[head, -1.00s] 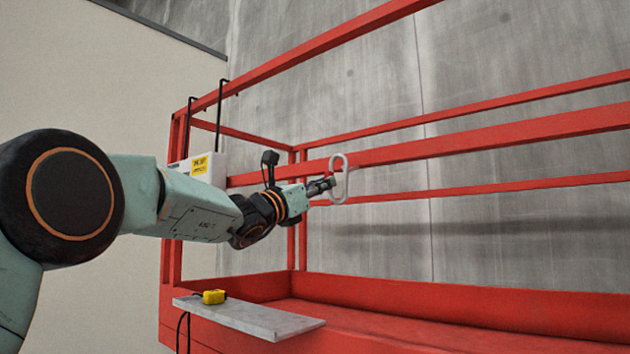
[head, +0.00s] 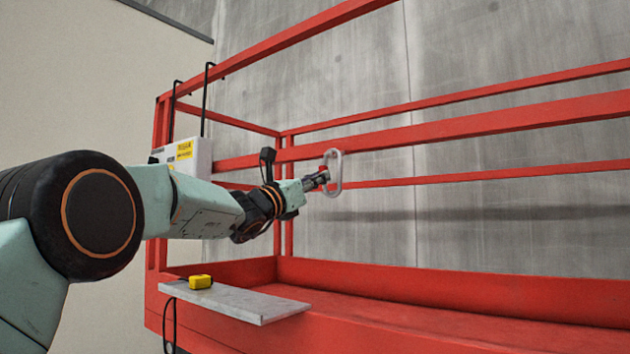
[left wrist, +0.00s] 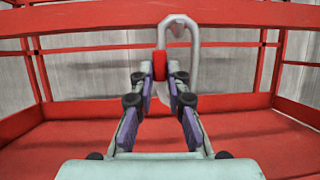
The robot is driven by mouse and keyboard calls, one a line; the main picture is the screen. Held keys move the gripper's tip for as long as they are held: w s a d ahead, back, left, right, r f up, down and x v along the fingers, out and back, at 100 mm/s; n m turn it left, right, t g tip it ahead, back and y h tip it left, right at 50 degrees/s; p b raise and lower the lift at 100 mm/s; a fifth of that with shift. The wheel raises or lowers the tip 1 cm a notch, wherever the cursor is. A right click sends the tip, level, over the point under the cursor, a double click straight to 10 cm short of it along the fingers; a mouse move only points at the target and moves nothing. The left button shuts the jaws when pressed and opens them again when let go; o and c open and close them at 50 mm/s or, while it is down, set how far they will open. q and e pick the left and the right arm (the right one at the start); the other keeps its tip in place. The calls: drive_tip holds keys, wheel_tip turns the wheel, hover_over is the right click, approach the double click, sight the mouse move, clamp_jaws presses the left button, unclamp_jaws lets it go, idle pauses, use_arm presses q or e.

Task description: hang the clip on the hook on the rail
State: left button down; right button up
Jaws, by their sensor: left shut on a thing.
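The clip (head: 335,174) is a pale grey oblong loop, held upright in the air in front of the red railings. My left gripper (head: 322,178) is shut on one long side of it. In the left wrist view, the clip (left wrist: 194,62) rises beyond the fingertips (left wrist: 161,82), which close on its red part. Its top overlaps the red rail (left wrist: 80,17) there. In the head view, two black hooked rods (head: 205,96) hang over the top rail (head: 290,40) at left. I cannot make out a separate hook near the clip. My right gripper is out of view.
A white box (head: 198,160) with a yellow label is on the railing at left. A grey shelf board (head: 240,303) with a yellow block (head: 200,281) juts out below my arm. The red platform floor (head: 400,318) looks clear.

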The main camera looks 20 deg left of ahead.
use_arm(q)
drive_tip(key=shift+w+d+f, duration=0.1)
drive_tip(key=shift+f, duration=0.15)
drive_tip(key=c, duration=1.3)
unclamp_jaws()
drive_tip(key=shift+r, duration=0.1)
drive_tip(key=shift+o, duration=0.2)
drive_tip(key=v, duration=1.2)
